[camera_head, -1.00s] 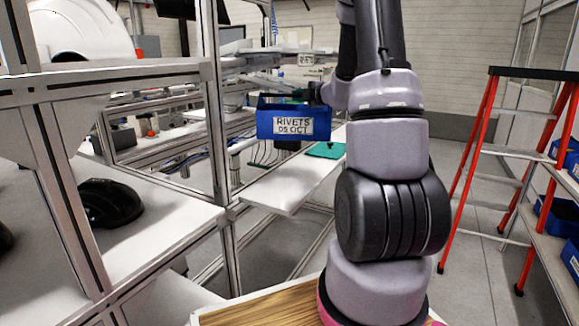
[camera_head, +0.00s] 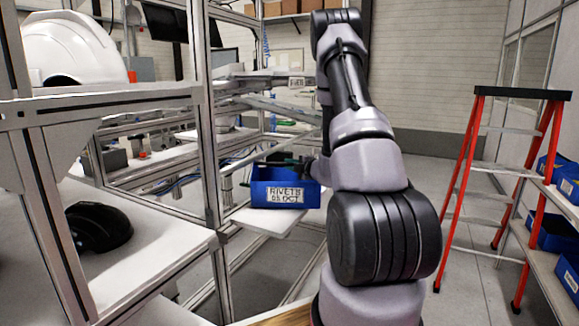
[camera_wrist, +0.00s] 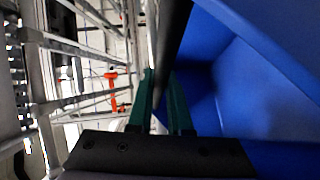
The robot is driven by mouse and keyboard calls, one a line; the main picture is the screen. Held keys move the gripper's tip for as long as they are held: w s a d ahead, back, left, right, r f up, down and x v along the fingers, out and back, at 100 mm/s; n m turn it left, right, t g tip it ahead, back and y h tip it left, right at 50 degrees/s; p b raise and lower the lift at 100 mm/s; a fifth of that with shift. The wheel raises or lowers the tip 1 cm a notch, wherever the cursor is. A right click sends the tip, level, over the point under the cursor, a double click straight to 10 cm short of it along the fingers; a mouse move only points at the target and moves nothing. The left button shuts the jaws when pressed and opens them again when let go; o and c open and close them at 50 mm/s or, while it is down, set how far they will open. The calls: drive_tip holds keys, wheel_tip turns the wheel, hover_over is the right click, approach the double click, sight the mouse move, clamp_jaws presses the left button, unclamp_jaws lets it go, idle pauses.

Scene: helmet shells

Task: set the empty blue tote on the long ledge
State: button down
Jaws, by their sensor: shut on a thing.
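The blue tote (camera_head: 258,190) carries a white label reading "RIVETS" in the head view. Its open top faces up, and no contents show in the visible part. My gripper (camera_wrist: 163,95) is shut on the tote's wall, with its green fingers either side of a dark rim in the wrist view; blue wall (camera_wrist: 245,75) fills the right side there. The long ledge (camera_head: 262,222) is a white board whose near end shows below the tote. I cannot tell whether the tote touches it.
A metal-framed rack (camera_head: 205,130) stands left, with a white helmet (camera_head: 75,50) above and a black shell (camera_head: 98,225) below. An orange stepladder (camera_head: 505,170) stands right, beside shelving with blue bins (camera_head: 555,228). Floor between my arm and the ladder is clear.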

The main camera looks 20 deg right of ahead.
drive_tip(key=c, duration=0.8)
unclamp_jaws()
drive_tip(key=shift+f, duration=0.15)
drive_tip(key=shift+c, duration=0.2)
